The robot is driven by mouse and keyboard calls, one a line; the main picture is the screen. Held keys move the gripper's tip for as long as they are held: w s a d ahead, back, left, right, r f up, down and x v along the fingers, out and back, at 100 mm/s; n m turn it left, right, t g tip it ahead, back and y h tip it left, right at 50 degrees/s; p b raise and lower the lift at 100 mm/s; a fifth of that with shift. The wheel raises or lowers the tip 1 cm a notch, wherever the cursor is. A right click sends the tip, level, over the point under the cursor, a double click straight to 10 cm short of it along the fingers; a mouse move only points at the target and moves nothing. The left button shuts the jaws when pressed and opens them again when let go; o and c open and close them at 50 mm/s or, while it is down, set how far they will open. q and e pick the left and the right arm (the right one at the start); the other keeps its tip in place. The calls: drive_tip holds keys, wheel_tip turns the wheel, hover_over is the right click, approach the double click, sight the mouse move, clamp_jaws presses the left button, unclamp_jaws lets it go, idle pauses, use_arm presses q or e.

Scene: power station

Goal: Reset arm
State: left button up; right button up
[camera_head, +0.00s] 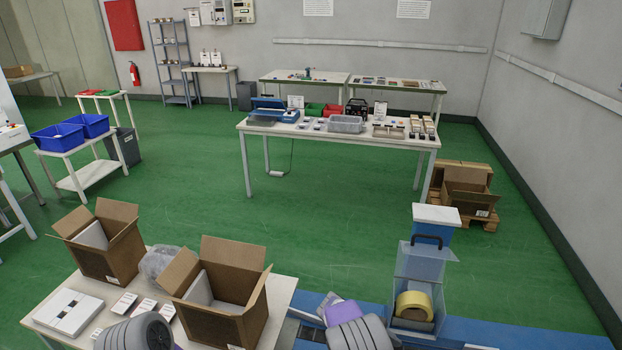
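Grey ribbed rounded parts of my arms show at the bottom edge, one at the lower left over the front table (285,288) and one at the bottom middle with a purple section. Neither gripper's fingers show in the head view, so I cannot see whether they are open or holding anything. No object is seen held.
The front table bears two open cardboard boxes (125,250) (250,325), a white flat box (68,312) and small cards. To its right, a clear-fronted bin (421,268) holds a yellow tape roll (413,304). Green floor (330,220) is clear up to a long worktable (270,131).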

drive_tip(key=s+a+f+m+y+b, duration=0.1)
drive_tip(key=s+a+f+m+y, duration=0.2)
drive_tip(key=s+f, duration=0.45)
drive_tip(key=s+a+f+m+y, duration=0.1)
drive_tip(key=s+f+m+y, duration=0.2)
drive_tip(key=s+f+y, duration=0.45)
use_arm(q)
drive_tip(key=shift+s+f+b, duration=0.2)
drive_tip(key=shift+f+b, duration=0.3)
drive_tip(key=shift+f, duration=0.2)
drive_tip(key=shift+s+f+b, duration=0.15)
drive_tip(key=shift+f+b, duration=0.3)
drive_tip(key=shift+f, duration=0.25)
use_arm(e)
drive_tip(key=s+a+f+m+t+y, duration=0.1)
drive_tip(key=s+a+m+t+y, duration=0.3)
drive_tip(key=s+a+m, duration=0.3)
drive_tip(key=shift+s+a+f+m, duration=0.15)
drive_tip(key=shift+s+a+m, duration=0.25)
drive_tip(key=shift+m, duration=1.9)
